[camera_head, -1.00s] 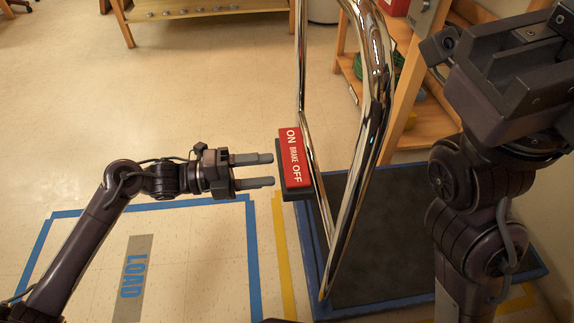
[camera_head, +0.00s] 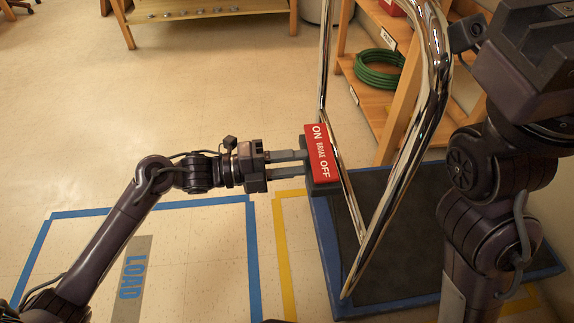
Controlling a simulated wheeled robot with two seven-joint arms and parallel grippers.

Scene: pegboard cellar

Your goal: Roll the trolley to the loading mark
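The trolley has a dark deck with a blue rim (camera_head: 327,245) and a tall chrome push handle (camera_head: 402,165). A red brake block (camera_head: 320,153) marked ON, BRAKE and OFF is at the handle's left side. My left gripper (camera_head: 305,164) is open, its two fingers apart and pointing right. Their tips are at the brake block's left edge; I cannot tell whether they press on it. The loading mark is a blue tape outline (camera_head: 253,250) with a LOAD label (camera_head: 132,275), left of the trolley. My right gripper (camera_head: 525,60) shows only its dark body at upper right; its fingers are not visible.
Yellow floor tape (camera_head: 282,250) runs between the loading mark and the trolley. A wooden shelf (camera_head: 400,110) with a coiled green hose (camera_head: 380,69) stands behind the handle. A wooden bench (camera_head: 205,12) is at the back. The floor at left is clear.

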